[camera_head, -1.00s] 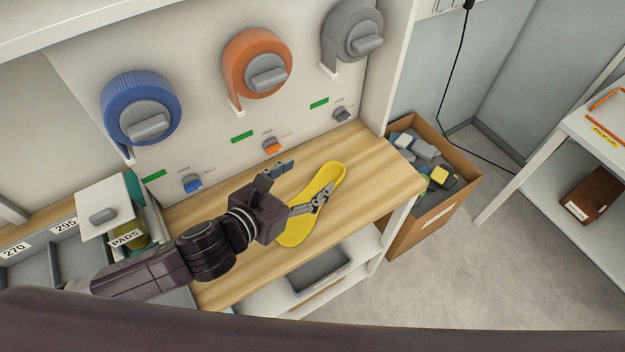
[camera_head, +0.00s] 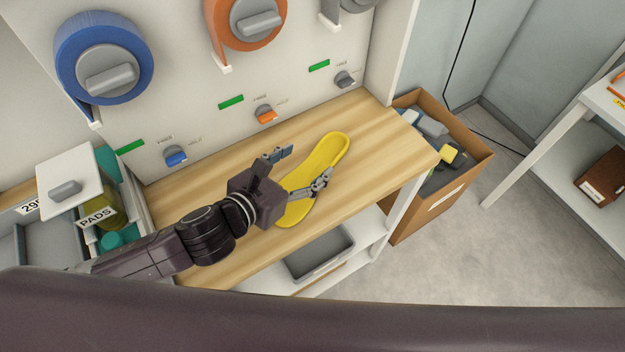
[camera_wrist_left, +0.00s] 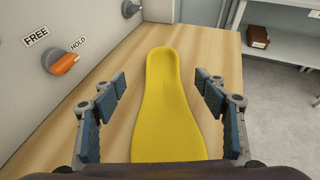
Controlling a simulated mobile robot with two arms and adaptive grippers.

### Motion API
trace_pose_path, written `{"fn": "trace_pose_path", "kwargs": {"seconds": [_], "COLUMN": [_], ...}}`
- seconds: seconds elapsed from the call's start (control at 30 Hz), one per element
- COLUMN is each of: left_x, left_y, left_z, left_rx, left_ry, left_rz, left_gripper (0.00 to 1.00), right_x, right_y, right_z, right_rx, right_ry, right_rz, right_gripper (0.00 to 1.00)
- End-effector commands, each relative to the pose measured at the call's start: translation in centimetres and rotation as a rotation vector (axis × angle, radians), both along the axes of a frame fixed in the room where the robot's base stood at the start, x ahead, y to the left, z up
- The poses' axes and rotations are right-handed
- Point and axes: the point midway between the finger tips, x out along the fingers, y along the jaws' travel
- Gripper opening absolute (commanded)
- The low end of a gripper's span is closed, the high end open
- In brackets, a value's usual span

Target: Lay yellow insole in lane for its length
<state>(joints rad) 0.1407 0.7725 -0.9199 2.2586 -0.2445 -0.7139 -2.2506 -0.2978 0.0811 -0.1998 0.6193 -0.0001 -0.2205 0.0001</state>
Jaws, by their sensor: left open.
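The yellow insole (camera_head: 318,176) lies on the wooden bench top (camera_head: 385,155), partly behind my left gripper (camera_head: 297,170). In the left wrist view the insole (camera_wrist_left: 168,105) runs lengthwise between the two fingers of my left gripper (camera_wrist_left: 160,108). The fingers stand apart on either side of it and do not visibly touch it. The lanes (camera_head: 18,240) show only in part at the left edge, with a number label partly cut off. My right gripper is not in view.
Blue (camera_head: 104,70) and orange (camera_head: 245,22) wheels with knobs stand on the wall panel behind the bench. A box labelled PADS (camera_head: 97,217) stands left of the bench. A cardboard box (camera_head: 470,170) of scraps is on the floor at right. A grey tray (camera_head: 318,252) sits on the shelf below.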

Motion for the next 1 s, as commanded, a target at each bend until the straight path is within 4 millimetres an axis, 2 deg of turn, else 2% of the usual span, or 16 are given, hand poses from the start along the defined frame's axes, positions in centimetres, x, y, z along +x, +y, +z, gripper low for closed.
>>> {"fn": "trace_pose_path", "kwargs": {"seconds": [0.03,0.1,0.47,0.73,1.0], "left_x": [0.0,0.2,2.7,5.3,5.8], "left_y": [0.0,-0.1,-1.9,-3.8,-4.1], "left_z": [-0.9,-1.0,-2.1,-3.7,-4.1], "left_rx": [0.000,-0.001,-0.002,-0.002,0.001], "left_ry": [0.000,0.000,0.000,0.001,0.000], "left_rz": [0.000,0.000,0.001,0.001,0.000], "left_gripper": [0.67,0.67,0.67,0.67,0.67], "right_x": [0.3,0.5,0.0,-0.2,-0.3], "right_y": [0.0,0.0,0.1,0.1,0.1], "right_z": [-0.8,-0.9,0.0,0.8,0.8], "right_rx": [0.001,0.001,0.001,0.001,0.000], "right_ry": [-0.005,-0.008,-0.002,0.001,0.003], "right_rz": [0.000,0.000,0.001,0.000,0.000], "right_gripper": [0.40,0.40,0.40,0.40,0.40]}}
